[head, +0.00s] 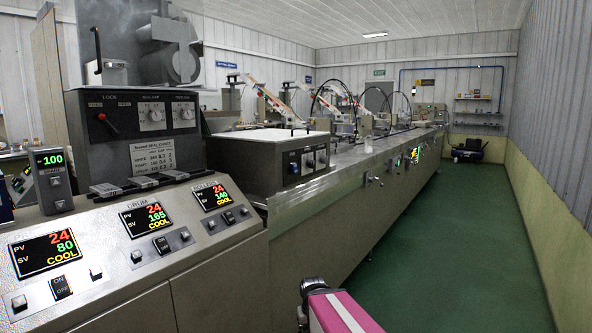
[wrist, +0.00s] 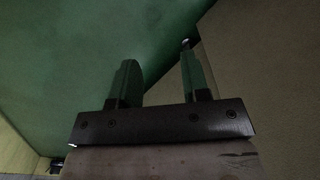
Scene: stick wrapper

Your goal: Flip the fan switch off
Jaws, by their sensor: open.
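No label reading "fan" is legible, so I cannot tell which control is the fan switch. In the head view, a black ON/OFF rocker (head: 61,287) sits on the sloped panel at the lower left. Two more black rockers (head: 161,244) and (head: 229,217) sit under the other displays. My gripper (wrist: 158,58) shows in the wrist view with its two fingers apart and nothing between them. It points toward the green floor beside a beige-grey surface. My gripper's fingers are not visible in the head view, and no switch shows in the wrist view.
The sloped control panel (head: 185,270) fills the lower left, with several lit displays. An upright cabinet with a red-knobbed lever (head: 103,117) stands behind it. A long machine bench (head: 345,190) runs back along the aisle. The green floor (head: 470,240) at right is clear.

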